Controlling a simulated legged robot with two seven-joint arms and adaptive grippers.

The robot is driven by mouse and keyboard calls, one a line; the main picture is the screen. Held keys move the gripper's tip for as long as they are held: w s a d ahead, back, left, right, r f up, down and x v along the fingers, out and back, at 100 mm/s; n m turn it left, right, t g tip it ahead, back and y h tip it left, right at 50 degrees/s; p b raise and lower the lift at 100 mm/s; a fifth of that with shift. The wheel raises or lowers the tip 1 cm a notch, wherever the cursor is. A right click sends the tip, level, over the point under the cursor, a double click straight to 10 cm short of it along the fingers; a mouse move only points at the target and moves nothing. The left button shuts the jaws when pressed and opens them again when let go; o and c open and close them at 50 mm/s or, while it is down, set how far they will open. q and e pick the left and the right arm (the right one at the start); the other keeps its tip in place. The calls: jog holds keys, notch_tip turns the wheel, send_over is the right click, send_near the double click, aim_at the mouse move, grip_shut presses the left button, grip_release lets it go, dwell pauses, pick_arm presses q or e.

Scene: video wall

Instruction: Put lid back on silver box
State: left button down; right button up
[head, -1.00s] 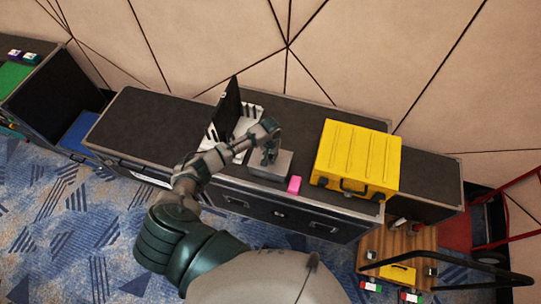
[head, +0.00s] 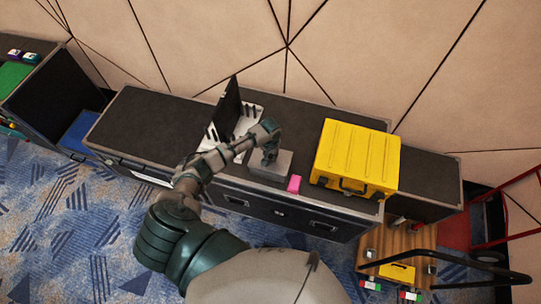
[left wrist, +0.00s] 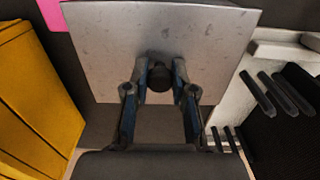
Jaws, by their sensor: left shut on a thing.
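The silver lid is a flat, scuffed metal plate (left wrist: 150,30) with a dark round knob (left wrist: 160,84) in the left wrist view. My left gripper (left wrist: 161,72) is shut on this knob, a finger on each side. In the head view the gripper (head: 268,159) points down over the silver box (head: 268,174), which sits on the dark case top. The lid lies over the box, hiding its opening. I cannot tell whether the lid rests on the rim or is slightly above it. My right gripper is not in view.
A pink block (head: 294,184) lies just right of the silver box. A yellow case (head: 355,158) stands further right. A white rack with an upright black panel (head: 228,108) stands close behind left. The case top (head: 150,122) is clear at far left.

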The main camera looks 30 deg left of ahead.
pick_arm(q)
jog(key=shift+p, duration=0.4)
dwell(0.5)
jog(key=shift+c, duration=2)
grip_release()
notch_tip(320, 180, up, 2)
jog(key=p, duration=0.2)
jog(key=shift+r+p, duration=0.2)
jog(key=shift+p, duration=0.2)
jog(key=shift+r, duration=2.3)
